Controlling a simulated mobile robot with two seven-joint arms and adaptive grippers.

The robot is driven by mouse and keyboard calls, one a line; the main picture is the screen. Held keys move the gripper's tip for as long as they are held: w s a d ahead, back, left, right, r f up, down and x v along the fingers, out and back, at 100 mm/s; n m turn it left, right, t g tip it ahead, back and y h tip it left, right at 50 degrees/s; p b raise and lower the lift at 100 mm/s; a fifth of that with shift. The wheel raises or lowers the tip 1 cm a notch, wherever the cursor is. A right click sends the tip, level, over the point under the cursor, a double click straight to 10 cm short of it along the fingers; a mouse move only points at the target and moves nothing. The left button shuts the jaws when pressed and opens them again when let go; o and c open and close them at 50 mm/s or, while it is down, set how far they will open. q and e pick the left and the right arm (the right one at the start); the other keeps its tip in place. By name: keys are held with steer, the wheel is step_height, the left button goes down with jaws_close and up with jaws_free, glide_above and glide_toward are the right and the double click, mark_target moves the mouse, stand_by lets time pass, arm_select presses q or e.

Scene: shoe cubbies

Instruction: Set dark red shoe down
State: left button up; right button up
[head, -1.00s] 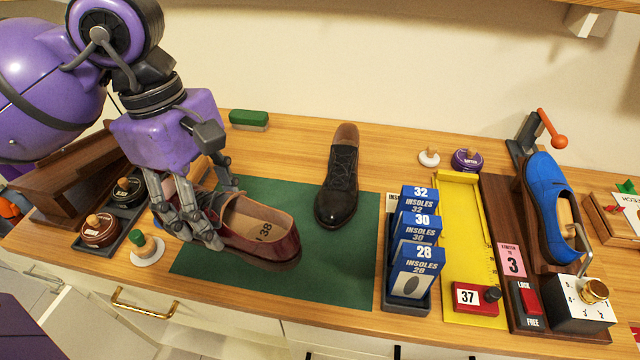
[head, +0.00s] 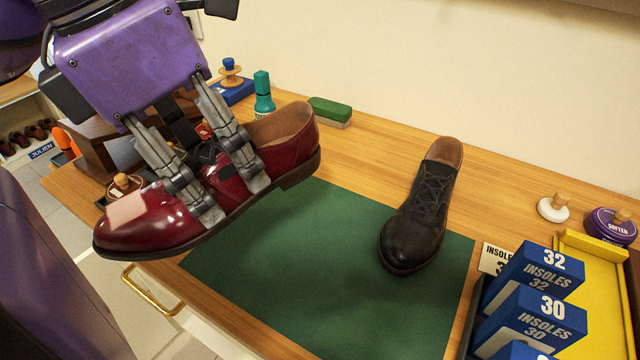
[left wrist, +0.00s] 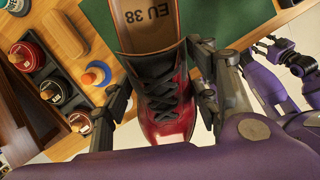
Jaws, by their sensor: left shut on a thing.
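The dark red shoe (head: 150,221) is in my left gripper (head: 235,205), which is shut across its middle. The shoe is held above the left part of the green mat (head: 330,290), toe to the left and heel to the right, with a pale patch on its toe. In the left wrist view the shoe (left wrist: 165,100) shows black laces and an "EU 38" insole between the fingers (left wrist: 162,105). A black shoe (head: 412,228) rests on the mat, toe toward me. My right gripper shows at the right of the left wrist view (left wrist: 287,52), its jaws unclear.
Blue insole boxes (head: 535,310) and a yellow measuring board (head: 597,280) stand right of the mat. A green brush (head: 330,111) and a teal bottle (head: 263,95) stand at the back. Polish tins (left wrist: 27,55) sit in a tray at left. The mat's middle is bare.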

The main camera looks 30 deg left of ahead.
arm_select(q)
steer(key=w+p, duration=0.1)
steer(key=p, duration=0.1)
steer(key=w+p, duration=0.2)
steer(key=shift+w+f, duration=0.25)
steer(key=shift+f, duration=0.1)
steer(key=w+f, duration=0.2)
steer(key=w, duration=0.1)
steer(key=w+f, duration=0.3)
steer(key=w+f+b, duration=0.1)
steer(key=w+f, duration=0.2)
steer(key=shift+a, duration=0.25)
steer(key=shift+w+f, duration=0.2)
steer(key=shift+f, duration=0.1)
step_height(320, 180, down, 3)
steer(key=shift+f, duration=0.1)
